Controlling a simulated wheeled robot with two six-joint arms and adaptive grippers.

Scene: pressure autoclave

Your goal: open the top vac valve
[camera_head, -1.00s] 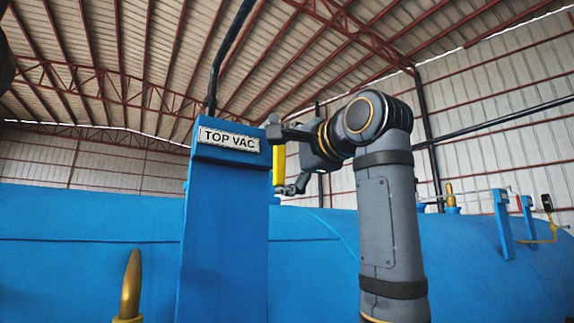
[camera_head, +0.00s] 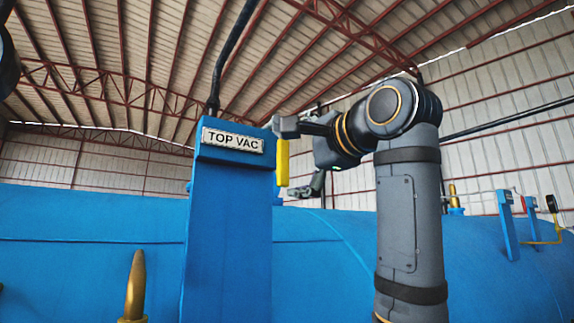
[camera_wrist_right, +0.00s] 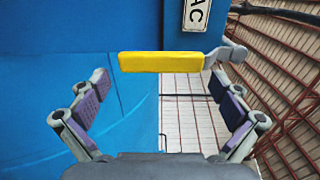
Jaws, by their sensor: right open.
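The TOP VAC label (camera_head: 233,140) sits on a blue post (camera_head: 229,230) in the head view. The yellow valve handle (camera_head: 282,162) hangs upright at the post's right side. My right gripper (camera_head: 300,158) is just right of the handle, with its fingers apart. In the right wrist view the yellow handle (camera_wrist_right: 160,62) lies across the picture, with its grey lever end (camera_wrist_right: 226,54) at the right. My right gripper (camera_wrist_right: 160,98) is open there, its purple-padded fingers on either side below the handle; nothing is held. My left gripper is not visible.
A large blue vessel (camera_head: 90,230) spans the back. A brass pointed fitting (camera_head: 135,285) stands left of the post. A black pipe (camera_head: 228,60) rises from the post top. More blue posts and a yellow pipe (camera_head: 545,242) are at the right.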

